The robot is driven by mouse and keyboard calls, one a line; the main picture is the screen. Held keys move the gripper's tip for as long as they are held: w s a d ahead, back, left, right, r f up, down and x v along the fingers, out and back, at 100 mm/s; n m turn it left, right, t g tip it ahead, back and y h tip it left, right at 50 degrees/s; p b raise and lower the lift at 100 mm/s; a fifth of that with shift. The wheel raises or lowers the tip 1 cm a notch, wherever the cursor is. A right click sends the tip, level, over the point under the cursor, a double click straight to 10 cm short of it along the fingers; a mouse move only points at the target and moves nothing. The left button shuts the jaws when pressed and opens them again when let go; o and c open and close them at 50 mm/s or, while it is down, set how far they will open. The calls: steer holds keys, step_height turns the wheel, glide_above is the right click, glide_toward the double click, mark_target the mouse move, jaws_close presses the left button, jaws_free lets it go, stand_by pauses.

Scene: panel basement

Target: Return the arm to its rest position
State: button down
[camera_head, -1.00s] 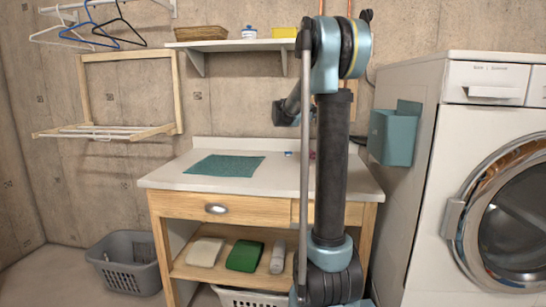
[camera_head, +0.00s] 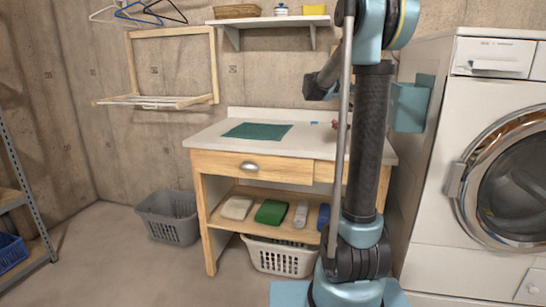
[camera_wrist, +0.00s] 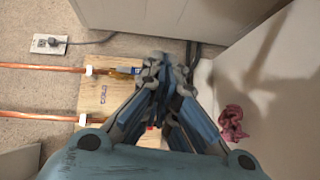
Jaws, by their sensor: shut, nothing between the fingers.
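My arm stands upright in front of the work table, right of centre in the head view, with its upper part bent back toward the wall. My gripper (camera_wrist: 158,68) shows in the wrist view with its fingers together and nothing between them. It points toward the wall area with a wooden board (camera_wrist: 93,97) and copper pipes (camera_wrist: 40,67). In the head view my fingertips are hidden behind my arm.
The work table (camera_head: 215,138) carries a green cloth (camera_head: 258,131). A washing machine (camera_head: 440,190) stands close on the right. Grey (camera_head: 168,220) and white (camera_head: 280,258) baskets sit on the floor. A pink cloth (camera_wrist: 232,122) shows in the wrist view. Floor at front left is clear.

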steer(key=s+a+f+m+g+y, duration=0.1)
steer(key=s+f+y, duration=0.1)
steer(key=s+f, duration=0.45)
steer(key=s+a+f+m+g+y, duration=0.15)
steer(key=s+f, duration=0.25)
steer(key=s, duration=0.6)
steer(key=s+f+m+g+y, duration=0.1)
steer(key=s+f+g+y, duration=0.15)
steer(key=s+f, duration=0.4)
steer(key=s+a+f+y, duration=0.3)
steer(key=s+a+f, duration=0.2)
steer(key=s, duration=0.3)
steer(key=s+a+f+m+g+y, duration=0.1)
steer(key=s+a+f+y, duration=0.1)
steer(key=s+a+f, duration=0.3)
steer(key=s+a+f+y, duration=0.3)
steer(key=s+a+f, duration=0.2)
steer(key=s+f, duration=0.4)
steer(key=s, duration=0.3)
steer(key=shift+g+y, duration=0.3)
steer(key=shift+s+d+m, duration=0.1)
steer(key=shift+m, duration=0.25)
steer(key=shift+w+f, duration=0.2)
steer(key=shift+w, duration=0.25)
